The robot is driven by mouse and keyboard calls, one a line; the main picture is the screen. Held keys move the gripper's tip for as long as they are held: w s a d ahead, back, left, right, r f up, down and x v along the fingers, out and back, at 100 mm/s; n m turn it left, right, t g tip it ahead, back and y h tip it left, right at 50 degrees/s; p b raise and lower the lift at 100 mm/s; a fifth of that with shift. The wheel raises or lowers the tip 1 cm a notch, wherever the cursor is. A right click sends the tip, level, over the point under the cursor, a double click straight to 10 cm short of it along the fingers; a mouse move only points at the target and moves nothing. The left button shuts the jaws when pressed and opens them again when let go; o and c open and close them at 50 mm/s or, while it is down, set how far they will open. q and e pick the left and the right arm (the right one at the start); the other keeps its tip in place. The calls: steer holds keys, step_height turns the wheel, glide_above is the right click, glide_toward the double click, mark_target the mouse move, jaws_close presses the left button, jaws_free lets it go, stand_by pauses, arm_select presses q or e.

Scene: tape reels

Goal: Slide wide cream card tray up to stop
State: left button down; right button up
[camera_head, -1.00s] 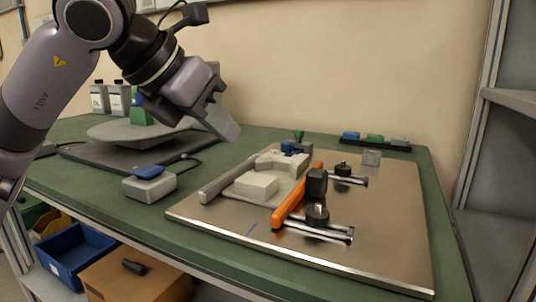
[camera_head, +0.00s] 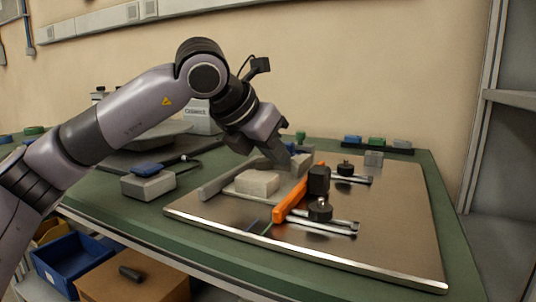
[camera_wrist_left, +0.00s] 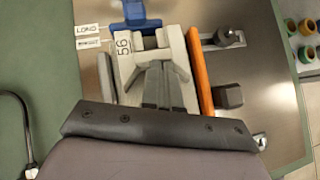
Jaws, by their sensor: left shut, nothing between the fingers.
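The cream card tray (camera_head: 257,182) lies on the steel plate between a grey rail (camera_head: 225,179) and an orange bar (camera_head: 295,197). Its pale block faces the near end in the head view. In the left wrist view the tray (camera_wrist_left: 128,75) carries a "56" label, and a blue piece (camera_wrist_left: 135,12) lies at its far end. My left gripper (camera_head: 284,164) is shut and empty, low over the tray's far part. Its fingers also show over the tray in the left wrist view (camera_wrist_left: 163,85); contact cannot be told. My right gripper is out of view.
Black clamp knobs (camera_head: 320,209) stand right of the orange bar. The steel plate (camera_head: 395,225) is bare at right. A grey box with a blue top (camera_head: 148,182) stands left of the plate. Several small blocks (camera_head: 375,142) sit at the back. A white label (camera_wrist_left: 88,29) reads "LOAD".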

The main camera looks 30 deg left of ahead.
arm_select(q)
steer(key=shift+w, duration=0.1)
steer(key=shift+w+d, duration=0.1)
steer(key=shift+w, duration=0.15)
steer(key=shift+w+d+p, duration=0.1)
steer(key=shift+w+p, duration=0.2)
steer(key=shift+w, duration=0.15)
steer(key=shift+f, duration=0.1)
